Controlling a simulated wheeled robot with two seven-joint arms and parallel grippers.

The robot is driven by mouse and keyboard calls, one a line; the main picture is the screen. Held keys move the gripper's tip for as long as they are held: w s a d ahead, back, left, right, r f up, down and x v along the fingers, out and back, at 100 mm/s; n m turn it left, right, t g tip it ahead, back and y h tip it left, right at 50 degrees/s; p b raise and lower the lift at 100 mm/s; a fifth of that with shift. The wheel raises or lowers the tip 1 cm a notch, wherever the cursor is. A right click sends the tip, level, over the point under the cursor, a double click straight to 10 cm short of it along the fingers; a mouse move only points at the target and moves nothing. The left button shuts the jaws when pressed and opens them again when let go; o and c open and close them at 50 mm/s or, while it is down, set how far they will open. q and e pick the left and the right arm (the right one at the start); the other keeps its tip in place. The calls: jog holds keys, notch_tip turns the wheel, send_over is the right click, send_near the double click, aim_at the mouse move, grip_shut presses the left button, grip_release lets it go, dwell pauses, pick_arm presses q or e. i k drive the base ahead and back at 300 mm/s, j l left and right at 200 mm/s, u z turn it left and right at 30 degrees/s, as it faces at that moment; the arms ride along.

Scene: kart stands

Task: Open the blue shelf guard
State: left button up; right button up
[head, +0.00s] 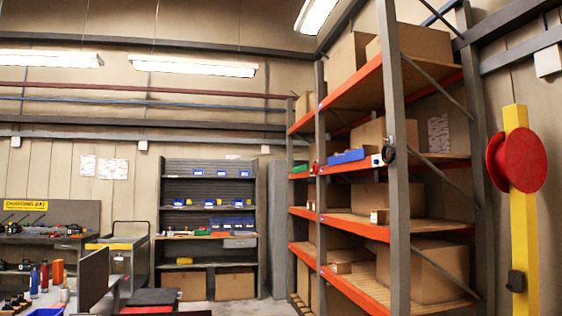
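A long blue piece (347,156) lies along the front edge of a middle shelf on the tall rack with orange beams (350,234). It is small in the head view, and I cannot tell whether it is a guard or a bin, or whether it is open or shut. A row of blue bins (231,224) stands on the grey shelving unit (208,166) against the back wall. No other blue guard can be made out. Neither of my grippers is in view.
Cardboard boxes (410,270) fill the rack. A yellow post (522,220) with a red reel (517,160) stands at the right. A workbench (45,240) and a cart (122,250) stand at the left. Some floor shows between the shelving and the rack.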

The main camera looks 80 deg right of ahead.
aim_at(357, 155)
jog(key=z, duration=3.2)
